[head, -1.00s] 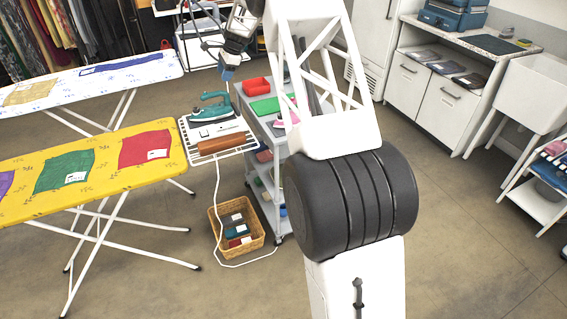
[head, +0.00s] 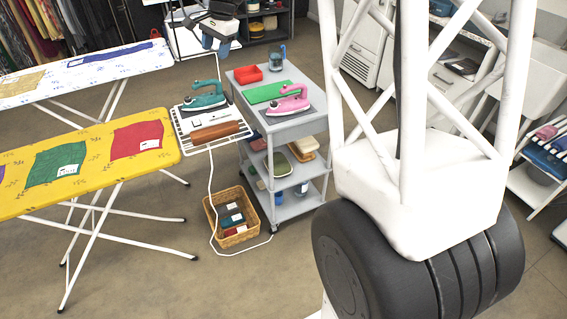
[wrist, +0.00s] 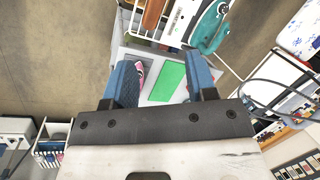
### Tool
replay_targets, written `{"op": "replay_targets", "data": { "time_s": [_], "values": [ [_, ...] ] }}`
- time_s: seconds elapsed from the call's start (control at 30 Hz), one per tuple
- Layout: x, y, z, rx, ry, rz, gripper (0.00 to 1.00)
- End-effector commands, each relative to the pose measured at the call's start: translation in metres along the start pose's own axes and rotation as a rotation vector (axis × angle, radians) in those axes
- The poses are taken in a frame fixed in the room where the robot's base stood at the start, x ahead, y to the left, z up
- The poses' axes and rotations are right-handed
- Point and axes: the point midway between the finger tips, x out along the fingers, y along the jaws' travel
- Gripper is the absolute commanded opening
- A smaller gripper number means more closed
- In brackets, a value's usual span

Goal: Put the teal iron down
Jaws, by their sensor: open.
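The teal iron (head: 204,97) rests on the white wire rack (head: 178,124) at the right end of the yellow ironing board (head: 95,185). The iron also shows in the wrist view (wrist: 208,28), at the top.
A brown roll (head: 214,132) lies on the rack. A wicker basket (head: 212,216) and cord are on the floor.

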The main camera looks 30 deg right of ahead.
Motion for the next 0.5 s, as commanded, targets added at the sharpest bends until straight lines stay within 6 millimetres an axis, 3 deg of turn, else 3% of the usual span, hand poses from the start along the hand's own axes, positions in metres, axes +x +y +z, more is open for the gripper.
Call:
{"op": "replay_targets", "data": {
  "time_s": [0.2, 0.5],
  "values": [
    [-0.028, 0.042, 0.045, -0.124, 0.028, 0.015, 0.52],
    [-0.055, 0.105, 0.102, -0.296, 0.064, 0.042, 0.52]
  ]
}}
